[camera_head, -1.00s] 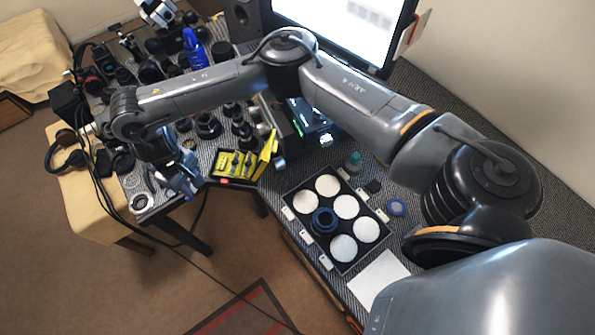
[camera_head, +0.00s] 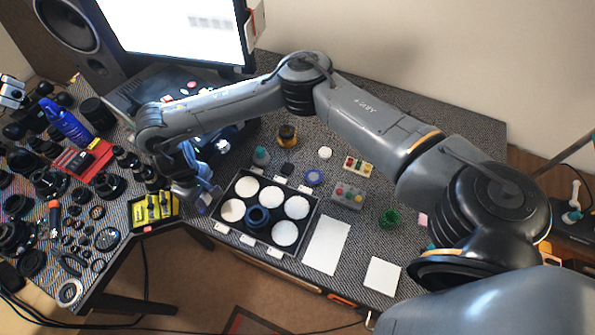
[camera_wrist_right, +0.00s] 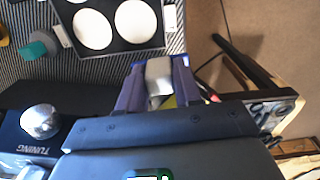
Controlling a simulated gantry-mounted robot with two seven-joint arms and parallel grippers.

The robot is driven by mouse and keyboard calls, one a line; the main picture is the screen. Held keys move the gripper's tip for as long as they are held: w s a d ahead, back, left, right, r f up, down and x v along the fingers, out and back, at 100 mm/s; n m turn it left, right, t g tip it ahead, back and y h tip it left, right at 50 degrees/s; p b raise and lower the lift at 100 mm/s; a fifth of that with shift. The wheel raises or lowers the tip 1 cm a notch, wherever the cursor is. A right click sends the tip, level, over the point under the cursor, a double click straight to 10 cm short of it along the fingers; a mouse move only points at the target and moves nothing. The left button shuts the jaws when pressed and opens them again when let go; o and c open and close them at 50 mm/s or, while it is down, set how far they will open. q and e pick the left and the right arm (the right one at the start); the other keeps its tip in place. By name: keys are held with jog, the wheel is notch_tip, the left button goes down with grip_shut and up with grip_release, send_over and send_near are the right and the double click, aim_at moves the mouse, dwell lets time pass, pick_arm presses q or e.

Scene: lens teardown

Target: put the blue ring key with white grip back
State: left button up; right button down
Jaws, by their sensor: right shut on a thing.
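My right gripper (camera_head: 208,197) hangs between the yellow tray and the black tray of white discs, near the table's front edge. In the right wrist view its fingers (camera_wrist_right: 158,92) are shut on a pale grey-white piece, which looks like the white grip of the ring key (camera_wrist_right: 159,72). The key's blue ring part cannot be made out there. The yellow tray (camera_head: 133,213) with black pieces lies left of the gripper. My left gripper is not in view.
The black tray (camera_head: 316,207) holds white discs and a dark blue ring (camera_head: 257,216). Many lens parts crowd the left. A white sheet (camera_head: 327,244) and white square (camera_head: 382,276) lie at the right. A monitor (camera_head: 180,30) stands behind.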

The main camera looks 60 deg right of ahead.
jog(key=s+d+f+n+p, duration=0.1)
jog(key=s+d+n+p, duration=0.3)
jog(key=s+d+n, duration=0.8)
jog(key=s+d+n+p, duration=0.45)
jog(key=s+d, duration=0.55)
jog(key=d, duration=0.7)
jog(key=shift+n, duration=0.45)
jog(key=w+f, duration=0.2)
jog(key=w, duration=0.1)
jog(key=w+a+f, duration=0.1)
jog(key=w+f, duration=0.1)
jog(key=w, duration=0.2)
jog(key=w+a+f+b, duration=0.1)
jog(key=w+f, duration=0.1)
jog(key=w, duration=0.1)
jog(key=shift+w+a+f, duration=0.15)
jog(key=shift+w+f, duration=0.2)
jog(key=shift+f, duration=0.05)
jog(key=shift+f+b, duration=0.35)
jog(key=shift+f, duration=1.6)
jog(key=shift+f, duration=0.1)
jog(key=shift+f+b, duration=0.3)
jog(key=shift+f, duration=0.1)
jog(key=c, duration=0.8)
grip_release()
